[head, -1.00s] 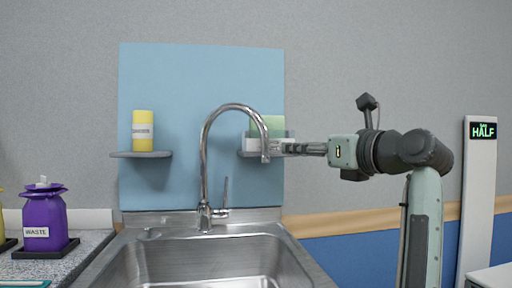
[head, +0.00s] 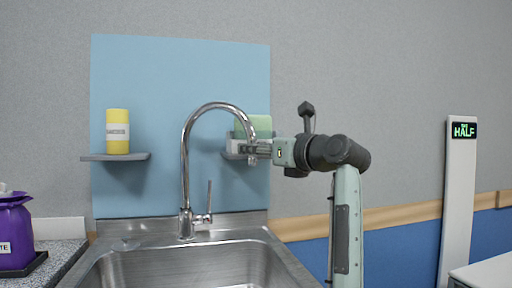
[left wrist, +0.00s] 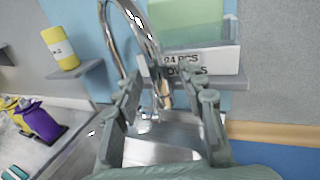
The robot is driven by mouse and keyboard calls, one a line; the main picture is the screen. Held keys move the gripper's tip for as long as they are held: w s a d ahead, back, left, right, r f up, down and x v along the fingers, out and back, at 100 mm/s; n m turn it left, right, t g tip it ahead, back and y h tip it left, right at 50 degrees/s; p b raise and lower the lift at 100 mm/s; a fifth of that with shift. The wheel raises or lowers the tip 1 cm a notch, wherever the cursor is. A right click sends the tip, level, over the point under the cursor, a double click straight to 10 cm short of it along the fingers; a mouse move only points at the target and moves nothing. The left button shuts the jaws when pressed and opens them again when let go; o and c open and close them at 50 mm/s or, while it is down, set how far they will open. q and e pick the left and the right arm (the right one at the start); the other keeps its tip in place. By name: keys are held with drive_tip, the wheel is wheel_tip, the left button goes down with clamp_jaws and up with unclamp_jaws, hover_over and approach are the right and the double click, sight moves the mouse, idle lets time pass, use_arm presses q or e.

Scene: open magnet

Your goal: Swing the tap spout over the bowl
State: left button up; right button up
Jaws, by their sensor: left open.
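The chrome tap (head: 186,165) stands behind the steel sink bowl (head: 190,265). Its gooseneck spout arches to the right, with its outlet near the right shelf. The left wrist view shows the spout (left wrist: 146,40) running down between my fingers. My left gripper (head: 253,149) reaches in from the right of the head view and overlaps the spout's outlet end. In the left wrist view this gripper (left wrist: 165,95) is open, a finger on each side of the spout's end. I cannot tell whether either finger touches it. My right gripper is not in view.
A left shelf (head: 98,158) holds a yellow container (head: 117,130). Close behind the spout, a white labelled box (left wrist: 190,64) and a green block (left wrist: 185,20) sit on the right shelf. A purple container (head: 14,235) stands on the left counter. A tap lever (head: 209,200) rises beside the spout's base.

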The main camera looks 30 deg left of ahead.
use_arm(q)
drive_tip(key=shift+a, duration=0.2)
drive_tip(key=shift+c, duration=0.2)
clamp_jaws()
drive_tip(key=shift+a, duration=0.1)
